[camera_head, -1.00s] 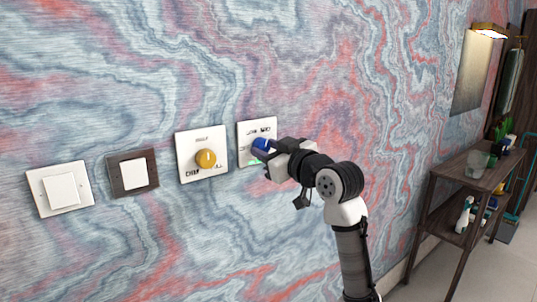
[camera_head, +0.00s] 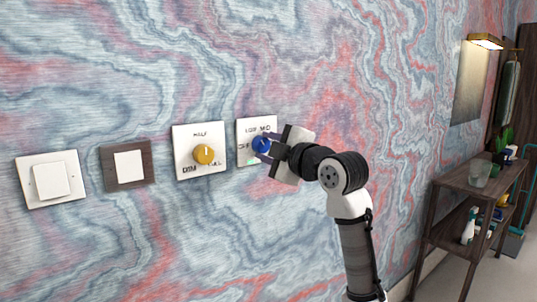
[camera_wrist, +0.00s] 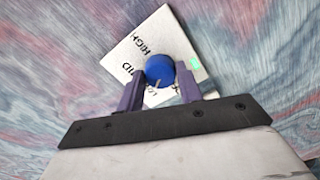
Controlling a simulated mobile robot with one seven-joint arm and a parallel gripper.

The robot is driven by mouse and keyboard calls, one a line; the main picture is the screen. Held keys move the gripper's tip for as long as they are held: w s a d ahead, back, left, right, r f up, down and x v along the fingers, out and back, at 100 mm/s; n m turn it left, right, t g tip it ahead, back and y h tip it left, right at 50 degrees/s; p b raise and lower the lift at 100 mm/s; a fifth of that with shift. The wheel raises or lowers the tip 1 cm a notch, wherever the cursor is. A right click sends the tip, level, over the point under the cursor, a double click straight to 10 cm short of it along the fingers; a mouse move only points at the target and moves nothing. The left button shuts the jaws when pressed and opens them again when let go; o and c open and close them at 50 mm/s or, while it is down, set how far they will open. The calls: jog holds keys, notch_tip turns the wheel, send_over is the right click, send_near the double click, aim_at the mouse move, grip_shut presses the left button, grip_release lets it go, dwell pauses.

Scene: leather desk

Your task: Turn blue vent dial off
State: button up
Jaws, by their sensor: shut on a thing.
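The blue vent dial (camera_head: 260,144) sits on a white wall plate (camera_head: 243,130) with printed labels. In the wrist view the blue dial (camera_wrist: 160,70) lies between the two purple fingers of my gripper (camera_wrist: 161,82), which is shut on it. A pale pointer mark shows on the dial's lower edge in that view. The plate (camera_wrist: 145,42) looks rotated there, with "HIGH" and "MID" legible and another label partly hidden by dial and fingers. A small green light (camera_wrist: 194,62) glows on the plate. In the head view my gripper (camera_head: 266,146) reaches the dial from the right.
A yellow dial (camera_head: 204,154) on its own white plate is just left of the blue one. A dark-framed switch (camera_head: 128,166) and a white switch (camera_head: 50,181) are farther left. A wooden shelf table (camera_head: 462,180) stands at the right, with several items.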

jog(key=n+b, duration=0.1)
jog(key=n, duration=0.4)
jog(key=shift+f+n+b, duration=0.1)
jog(key=shift+n+b, duration=0.2)
jog(key=shift+b, duration=0.1)
jog(key=n+b, duration=0.1)
jog(key=n, duration=0.4)
jog(key=shift+n, duration=0.3)
jog(key=o, duration=1)
jog(key=shift+s+d, duration=0.1)
jog(key=b+v, duration=0.1)
jog(key=v, duration=1.2)
jog(key=shift+s+d+b, duration=0.2)
jog(key=shift+s+b, duration=0.05)
jog(key=shift+b, duration=0.1)
